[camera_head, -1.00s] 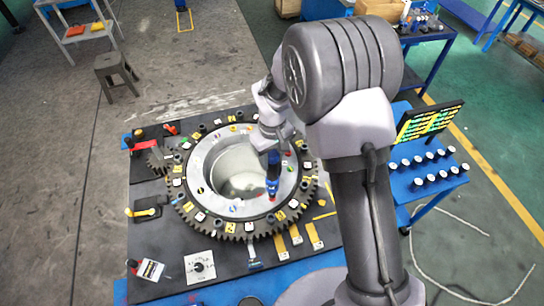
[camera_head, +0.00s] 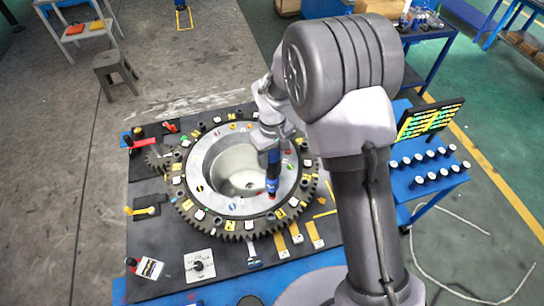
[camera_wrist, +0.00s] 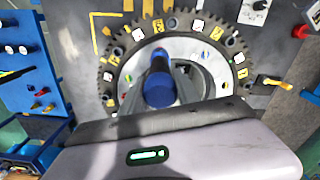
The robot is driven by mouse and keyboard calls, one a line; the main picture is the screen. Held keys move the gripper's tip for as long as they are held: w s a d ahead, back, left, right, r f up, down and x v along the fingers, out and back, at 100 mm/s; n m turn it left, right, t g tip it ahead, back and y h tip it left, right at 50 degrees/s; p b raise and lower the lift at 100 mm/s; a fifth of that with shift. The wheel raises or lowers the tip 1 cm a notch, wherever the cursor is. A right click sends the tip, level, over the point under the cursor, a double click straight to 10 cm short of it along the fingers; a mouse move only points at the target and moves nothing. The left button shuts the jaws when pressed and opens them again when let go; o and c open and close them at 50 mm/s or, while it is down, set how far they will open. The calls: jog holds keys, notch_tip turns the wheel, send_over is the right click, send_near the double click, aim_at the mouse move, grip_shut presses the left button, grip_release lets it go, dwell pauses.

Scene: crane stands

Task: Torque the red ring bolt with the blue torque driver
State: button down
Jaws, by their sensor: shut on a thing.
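The blue torque driver (camera_head: 273,173) hangs upright from my gripper (camera_head: 272,150), its lower end at the front right of the grey inner ring. My gripper is shut on it; the wrist view shows the driver's blue cap (camera_wrist: 159,90) between the fingers. A small red mark (camera_head: 271,196) shows at the driver's lower end, and I cannot tell whether the tip touches a bolt there. The grey inner ring (camera_head: 203,178) sits inside a dark toothed ring (camera_head: 180,200) with yellow and white tags. Another red spot (camera_head: 289,165) lies on the inner ring's right side.
The ring stands on a dark board (camera_head: 215,280) with a dial plate (camera_head: 199,265), a yellow-handled clamp (camera_head: 147,208) and yellow strips. A blue side table (camera_head: 405,190) with several white-topped cylinders and a tag board (camera_head: 432,120) stands right. A stool (camera_head: 115,72) stands back left.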

aim_at(272, 152)
jog(key=shift+f+b, duration=0.85)
jog(key=shift+f, duration=0.1)
jog(key=shift+f+b, duration=0.15)
jog(key=shift+b, duration=0.5)
dwell(2.9)
dwell(0.4)
jog(key=shift+r+p, duration=1.85)
jog(key=shift+r, duration=0.9)
jog(key=shift+f, duration=0.1)
